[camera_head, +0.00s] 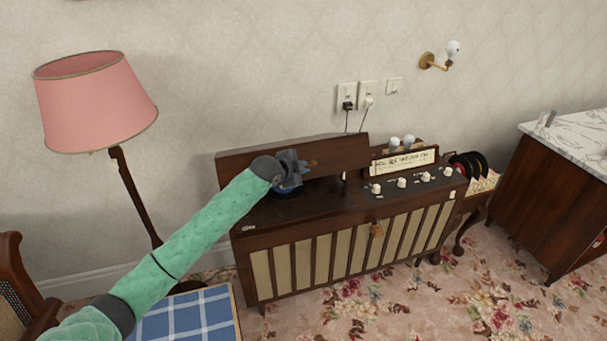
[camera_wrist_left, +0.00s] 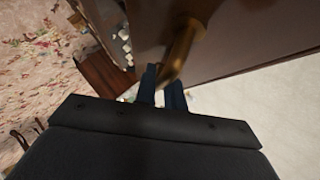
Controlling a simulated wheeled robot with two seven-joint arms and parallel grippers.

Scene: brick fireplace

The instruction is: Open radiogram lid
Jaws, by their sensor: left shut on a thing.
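The radiogram (camera_head: 330,250) is a long dark wood cabinet with cream slatted panels, standing against the wall. Its lid (camera_head: 345,152) on the left half stands raised, its brown panel tilted up in front of the wall. My left gripper (camera_head: 293,178) is at the lid's face, its arm reaching in from the lower left. In the left wrist view, the blue fingers (camera_wrist_left: 163,92) are shut on a brass handle (camera_wrist_left: 183,48) on the brown lid panel (camera_wrist_left: 235,35). The gripper and forearm hide part of the lid and the opening. My right gripper is not in view.
White knobs (camera_head: 402,182) and a dial (camera_head: 402,160) are on the radiogram's right half. A pink lamp (camera_head: 95,100) and a blue checked seat (camera_head: 190,318) are at left. A record rack (camera_head: 478,180) and a marble-topped cabinet (camera_head: 550,190) stand at right. Flowered carpet in front is clear.

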